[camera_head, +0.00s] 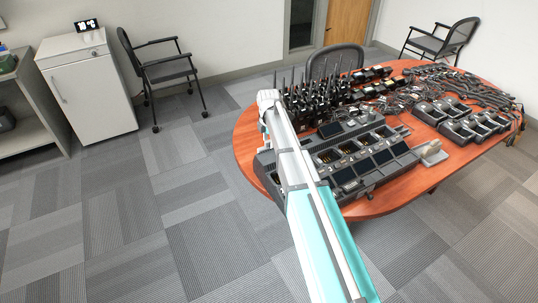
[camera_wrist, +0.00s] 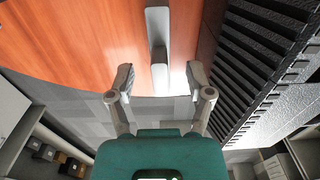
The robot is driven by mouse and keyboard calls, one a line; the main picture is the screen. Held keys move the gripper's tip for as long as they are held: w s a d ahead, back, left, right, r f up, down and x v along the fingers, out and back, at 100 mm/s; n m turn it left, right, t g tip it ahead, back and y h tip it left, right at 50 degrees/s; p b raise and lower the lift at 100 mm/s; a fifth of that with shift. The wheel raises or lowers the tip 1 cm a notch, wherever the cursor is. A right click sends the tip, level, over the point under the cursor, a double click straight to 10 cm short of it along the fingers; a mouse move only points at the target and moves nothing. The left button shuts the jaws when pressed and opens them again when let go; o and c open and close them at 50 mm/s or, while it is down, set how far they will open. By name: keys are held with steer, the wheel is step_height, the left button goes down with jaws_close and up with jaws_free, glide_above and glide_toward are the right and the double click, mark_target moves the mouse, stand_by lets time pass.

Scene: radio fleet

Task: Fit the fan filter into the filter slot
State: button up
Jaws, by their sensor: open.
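In the wrist view, a slim pale-grey bar with a darker middle strip (camera_wrist: 157,45) lies on the table top; it may be the fan filter, but I cannot be sure. My gripper (camera_wrist: 158,80) is open, its two fingers apart on either side of the bar's near end, with nothing visibly held. A black ribbed housing (camera_wrist: 245,75) stands close to the right finger. I cannot make out the filter slot. In the head view my own arm covers the area around my gripper and part of the black charger bank (camera_head: 345,160).
The oval wooden table (camera_head: 247,150) is crowded with upright radios (camera_head: 318,98), cables (camera_head: 470,90) and smaller chargers (camera_head: 470,122). A grey wedge-shaped item (camera_head: 432,153) sits near its front edge. Chairs (camera_head: 165,70) and a white cabinet (camera_head: 88,90) stand behind. Carpet at left is clear.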

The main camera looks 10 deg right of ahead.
steer(key=shift+f+b, duration=0.35)
steer(key=shift+f, duration=0.2)
jaws_close()
stand_by(0.4)
